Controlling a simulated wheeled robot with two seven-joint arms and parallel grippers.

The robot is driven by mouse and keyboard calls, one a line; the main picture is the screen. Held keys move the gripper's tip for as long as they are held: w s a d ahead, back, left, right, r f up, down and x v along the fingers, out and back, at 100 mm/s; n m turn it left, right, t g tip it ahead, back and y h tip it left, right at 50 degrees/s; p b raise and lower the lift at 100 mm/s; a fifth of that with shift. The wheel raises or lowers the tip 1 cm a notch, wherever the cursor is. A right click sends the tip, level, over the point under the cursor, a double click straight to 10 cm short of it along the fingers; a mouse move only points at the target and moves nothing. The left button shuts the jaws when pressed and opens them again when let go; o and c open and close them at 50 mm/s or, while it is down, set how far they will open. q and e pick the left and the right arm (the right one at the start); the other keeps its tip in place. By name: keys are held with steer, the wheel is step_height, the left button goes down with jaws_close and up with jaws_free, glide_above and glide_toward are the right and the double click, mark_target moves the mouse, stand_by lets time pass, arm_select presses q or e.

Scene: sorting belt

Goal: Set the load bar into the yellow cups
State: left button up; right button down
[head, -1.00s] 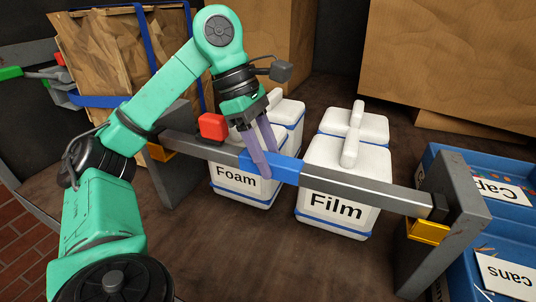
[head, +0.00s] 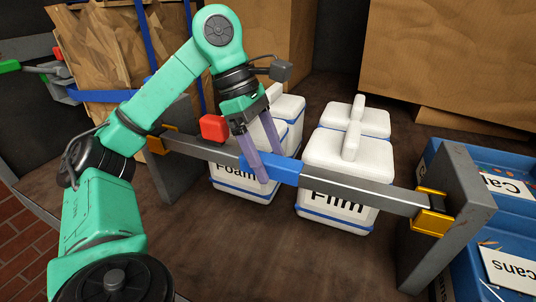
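The load bar (head: 340,187) is a long grey beam with a blue middle section (head: 286,171). It spans between two grey posts. Its right end sits in the yellow cup (head: 431,222) on the right post, with yellow showing on both sides of it. Its left end is at the other yellow cup (head: 160,146) on the left post, partly hidden by my arm. My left gripper (head: 272,166) is over the blue section, its purple fingers spread apart, one in front of the bar and one behind. My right gripper is out of view.
White lidded containers marked Foam (head: 236,180) and Film (head: 338,208) stand behind and below the bar. A red block (head: 213,127) is near the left gripper. Blue bins (head: 478,165) stand at the right. Large cardboard boxes (head: 455,65) are at the back.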

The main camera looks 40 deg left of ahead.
arm_select(q)
steer(key=p+v, duration=1.1)
steer(key=v, duration=0.3)
steer(key=shift+r+p, duration=0.3)
steer(key=shift+r, duration=0.05)
steer(key=shift+w, duration=0.1)
